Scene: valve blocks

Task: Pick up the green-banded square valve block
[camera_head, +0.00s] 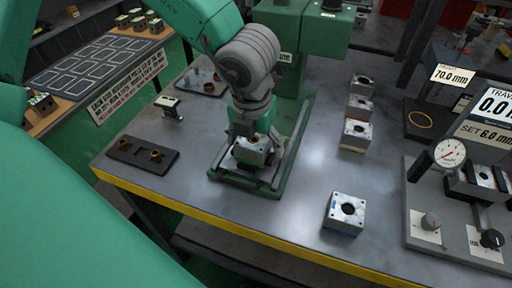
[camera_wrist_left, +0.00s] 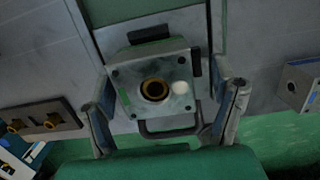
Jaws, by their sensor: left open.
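A square grey valve block (camera_wrist_left: 152,72) with a brass-ringed bore sits on the green fixture (camera_head: 293,160). A small green patch shows at its left edge in the wrist view; the rest of its band is hidden. In the head view the block (camera_head: 251,154) is partly covered by my left gripper (camera_head: 251,143). The gripper (camera_wrist_left: 166,98) is open, with a finger on each side of the block. I cannot tell whether either finger touches it. My right gripper is out of view.
A blue-banded block (camera_head: 346,213) stands right of the fixture, and several more blocks (camera_head: 357,134) stand behind it. A dark plate (camera_head: 141,155) with brass pieces lies to the left. A dial gauge stand (camera_head: 448,155) is at right. The yellow table edge (camera_head: 235,229) runs in front.

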